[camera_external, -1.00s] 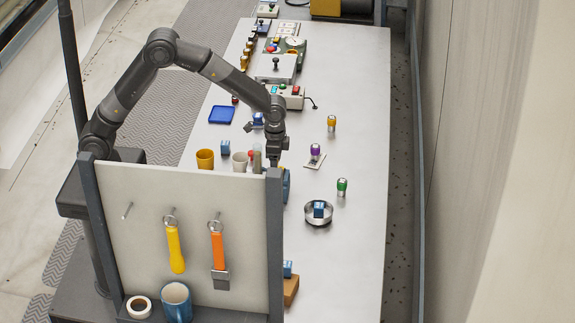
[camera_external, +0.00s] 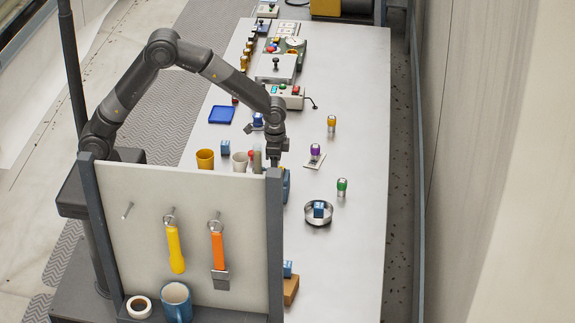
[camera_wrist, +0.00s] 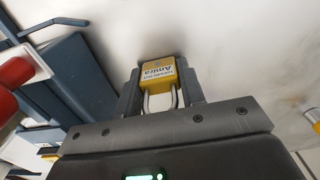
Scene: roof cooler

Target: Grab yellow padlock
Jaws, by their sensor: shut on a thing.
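The yellow padlock (camera_wrist: 161,73) has a white label with dark lettering and a metal shackle. It shows in the wrist view between the two fingers of my gripper (camera_wrist: 161,90), with its shackle toward the palm. My gripper is shut on the padlock's body, one finger on each side. In the external view my gripper (camera_external: 274,160) is low, just behind the top right corner of the pegboard. The board hides the fingertips and most of the padlock there.
The pegboard (camera_external: 190,215) with a yellow and an orange-handled tool stands in front. A blue rack (camera_wrist: 75,75) is close left of my gripper in the wrist view. Cups (camera_external: 205,158) stand left, and a metal dish (camera_external: 318,222) with a blue cube is right. The table's right side has free room.

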